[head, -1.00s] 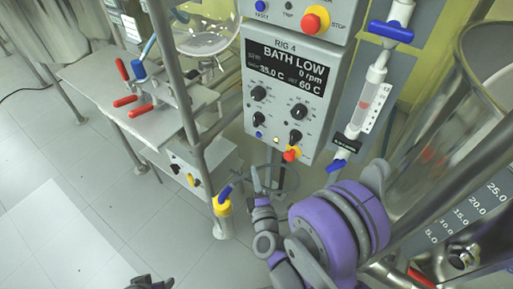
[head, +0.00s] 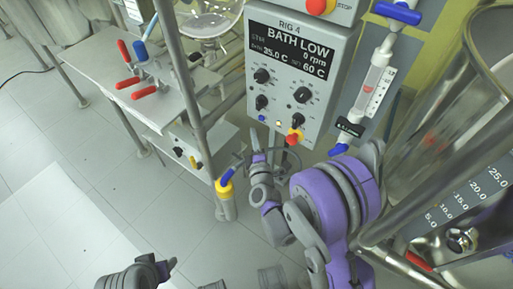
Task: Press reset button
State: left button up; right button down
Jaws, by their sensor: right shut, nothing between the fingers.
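The RIG 4 control box (head: 325,105) has a screen reading BATH LOW (head: 292,52), 0 rpm, bath 35.0 C and set 60 C. A small blue button (head: 262,118) sits at its lower left; its label is too small to read. My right gripper (head: 256,138) is shut and empty, its tips pointing up just below the blue button in the picture. I cannot tell whether they touch the box. My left gripper (head: 168,268) shows at the bottom edge, far from the box; its finger gap is unclear.
A metal post (head: 186,90) and a yellow valve with blue handle (head: 225,183) stand at left. A glass vessel (head: 445,130) stands at right.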

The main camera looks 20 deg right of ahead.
aim_at(263, 119)
jog(key=shift+w+d, duration=1.65)
jog(key=shift+w, duration=0.1)
jog(key=shift+d, duration=0.1)
jog(key=shift+w+d+b, duration=0.25)
jog(key=shift+b, duration=0.1)
jog(key=shift+w+d, duration=0.2)
jog(key=shift+d, duration=0.05)
jog(key=shift+d+r, duration=0.15)
jog(key=shift+w, duration=0.1)
